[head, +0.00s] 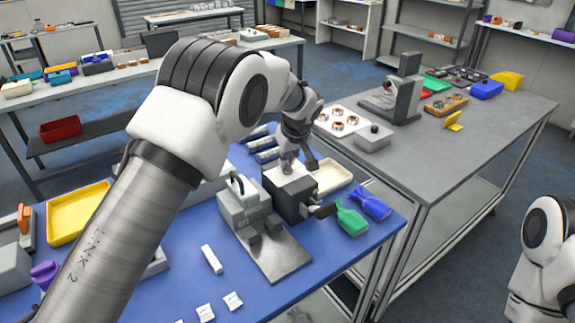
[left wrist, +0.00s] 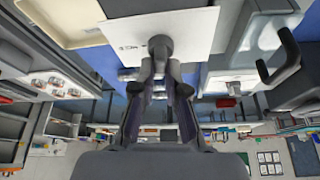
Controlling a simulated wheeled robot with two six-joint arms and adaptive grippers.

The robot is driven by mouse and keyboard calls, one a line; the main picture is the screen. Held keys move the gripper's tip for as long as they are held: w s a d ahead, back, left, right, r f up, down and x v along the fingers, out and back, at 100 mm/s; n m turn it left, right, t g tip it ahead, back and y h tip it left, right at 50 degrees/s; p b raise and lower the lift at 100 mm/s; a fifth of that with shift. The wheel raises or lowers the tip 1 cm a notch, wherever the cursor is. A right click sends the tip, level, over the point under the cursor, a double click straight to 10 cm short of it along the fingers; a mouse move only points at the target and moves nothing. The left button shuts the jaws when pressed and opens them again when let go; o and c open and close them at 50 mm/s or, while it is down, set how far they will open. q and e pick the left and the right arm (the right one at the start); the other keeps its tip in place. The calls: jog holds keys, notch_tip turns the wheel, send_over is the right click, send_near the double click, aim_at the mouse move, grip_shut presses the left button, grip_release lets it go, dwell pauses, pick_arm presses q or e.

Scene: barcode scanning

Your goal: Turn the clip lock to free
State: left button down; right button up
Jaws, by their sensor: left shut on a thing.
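A dark grey box (head: 289,204) with a light top plate stands on the blue table beside a grey metal fixture (head: 243,208). In the left wrist view, a round grey knob (left wrist: 160,43) stands out from the light plate (left wrist: 198,30), which has small dark markings. I take this knob as the clip lock. My left gripper (head: 290,163) is at the box's top, and its two fingers (left wrist: 160,70) are shut on the knob. In the head view the fingers largely hide the knob; I cannot read which way it is turned. My right gripper is out of view.
A dark handle (left wrist: 280,58) rises close beside the left gripper. A cream tray (head: 333,177) lies behind the box. Green (head: 351,221) and blue (head: 371,203) bottle-like things lie to its right. A white block (head: 212,259) lies on the clearer front area.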

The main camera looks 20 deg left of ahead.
pick_arm(q)
jog(key=shift+s+f+n+g+y+b, duration=0.15)
jog(key=shift+f+n+g+y+b, duration=0.2)
jog(key=shift+n, duration=0.75)
jog(key=c, duration=1.2)
grip_release()
jog(key=shift+a, duration=0.1)
jog(key=shift+w+r, duration=0.15)
jog(key=shift+w, duration=0.05)
jog(key=v, duration=1.2)
